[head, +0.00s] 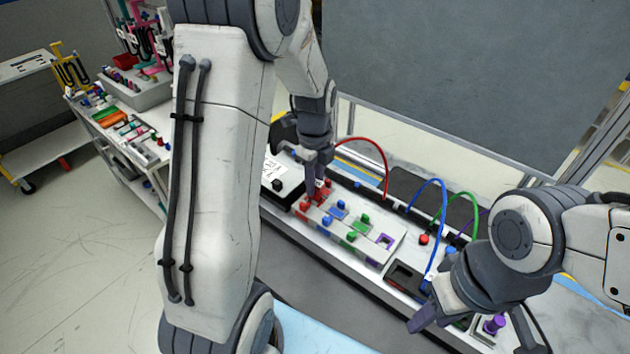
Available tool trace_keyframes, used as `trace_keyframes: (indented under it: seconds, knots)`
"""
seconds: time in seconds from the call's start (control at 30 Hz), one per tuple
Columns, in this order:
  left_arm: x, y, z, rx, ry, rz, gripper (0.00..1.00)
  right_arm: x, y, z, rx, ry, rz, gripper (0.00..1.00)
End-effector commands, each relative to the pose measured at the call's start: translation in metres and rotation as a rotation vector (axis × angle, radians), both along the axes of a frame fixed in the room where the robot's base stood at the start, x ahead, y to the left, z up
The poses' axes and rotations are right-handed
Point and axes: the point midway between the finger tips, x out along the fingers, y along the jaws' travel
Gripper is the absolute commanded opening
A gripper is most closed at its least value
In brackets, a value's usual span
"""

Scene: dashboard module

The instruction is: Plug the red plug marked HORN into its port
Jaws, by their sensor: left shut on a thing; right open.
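My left gripper (314,190) is shut on the red plug (321,186) and holds it at the red port (317,199), at the left end of the port block (398,241). The fingers hide much of the plug, so I cannot tell whether it is seated. The HORN marking cannot be read. A red cable (376,150) arches from near this gripper to the right. My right gripper (428,311) is open, low at the right, above the front of the console, near the end of the blue cable.
Blue (441,215) and green (467,196) cables arch right of the block. A purple plug (494,324) stands at the lower right. A grey panel (480,80) rises behind. A cluttered side table (120,125) is at the left.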

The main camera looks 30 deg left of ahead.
Motion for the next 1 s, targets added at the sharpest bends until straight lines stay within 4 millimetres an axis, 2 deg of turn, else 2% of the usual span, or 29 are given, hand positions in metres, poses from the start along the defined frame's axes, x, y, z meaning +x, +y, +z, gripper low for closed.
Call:
trace_keyframes:
  seconds: [0.63, 1.0]
  knots:
    - [-0.0001, 0.0000, -0.0003, 0.000, 0.000, 0.000, 0.00, 0.0000, 0.0000, 0.0023, 0.000, 0.000, 0.000, 0.42]
    - [-0.0002, -0.0001, -0.0086, 0.000, 0.001, 0.000, 0.00, 0.0000, 0.0000, -0.0036, 0.000, 0.000, 0.000, 0.42]
